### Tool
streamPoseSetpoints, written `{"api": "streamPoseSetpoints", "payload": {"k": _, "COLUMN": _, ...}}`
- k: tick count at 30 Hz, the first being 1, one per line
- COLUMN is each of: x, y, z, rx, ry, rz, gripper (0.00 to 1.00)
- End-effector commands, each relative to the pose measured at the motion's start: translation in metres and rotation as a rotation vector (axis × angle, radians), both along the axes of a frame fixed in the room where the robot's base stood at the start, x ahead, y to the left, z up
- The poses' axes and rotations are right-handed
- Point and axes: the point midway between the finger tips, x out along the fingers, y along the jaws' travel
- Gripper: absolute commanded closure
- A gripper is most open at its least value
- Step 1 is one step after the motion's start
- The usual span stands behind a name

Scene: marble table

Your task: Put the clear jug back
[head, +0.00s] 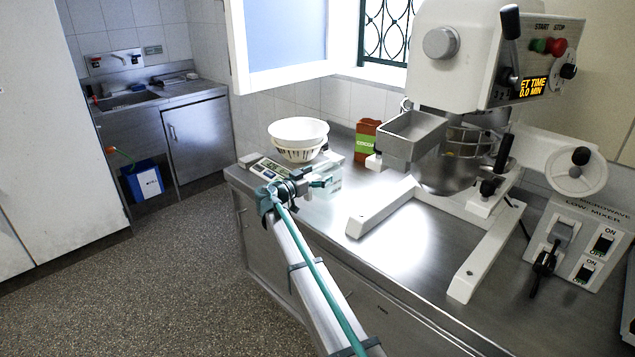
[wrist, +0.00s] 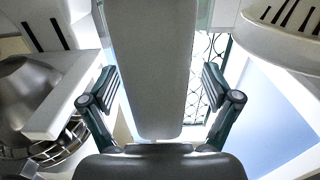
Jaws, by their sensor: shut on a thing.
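My gripper (head: 312,183) is over the near left part of the steel counter, beside the kitchen scale. In the wrist view its two dark fingers (wrist: 160,90) stand on either side of a long pale piece (wrist: 160,70), which I take to be part of the clear jug. In the head view a pale, see-through shape (head: 329,180) shows just beyond the fingertips and seems to be the jug. Its outline is hard to make out against the counter, and I cannot tell whether its base touches the counter.
A cocoa box (head: 367,140) stands behind. The large white mixer (head: 440,60) and its feet fill the right. Bare counter (head: 345,200) lies between.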

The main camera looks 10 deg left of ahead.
Motion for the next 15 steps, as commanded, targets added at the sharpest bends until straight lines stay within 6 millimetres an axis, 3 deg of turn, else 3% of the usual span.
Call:
{"api": "streamPoseSetpoints", "payload": {"k": 5, "x": 0.01, "y": 0.005, "z": -0.011, "rx": -0.002, "ry": 0.001, "rz": 0.0, "gripper": 0.54}}
{"api": "streamPoseSetpoints", "payload": {"k": 9, "x": 0.007, "y": 0.003, "z": -0.034, "rx": -0.001, "ry": 0.001, "rz": 0.0, "gripper": 0.54}}
{"api": "streamPoseSetpoints", "payload": {"k": 15, "x": 0.007, "y": 0.003, "z": -0.036, "rx": -0.001, "ry": -0.001, "rz": 0.0, "gripper": 0.54}}
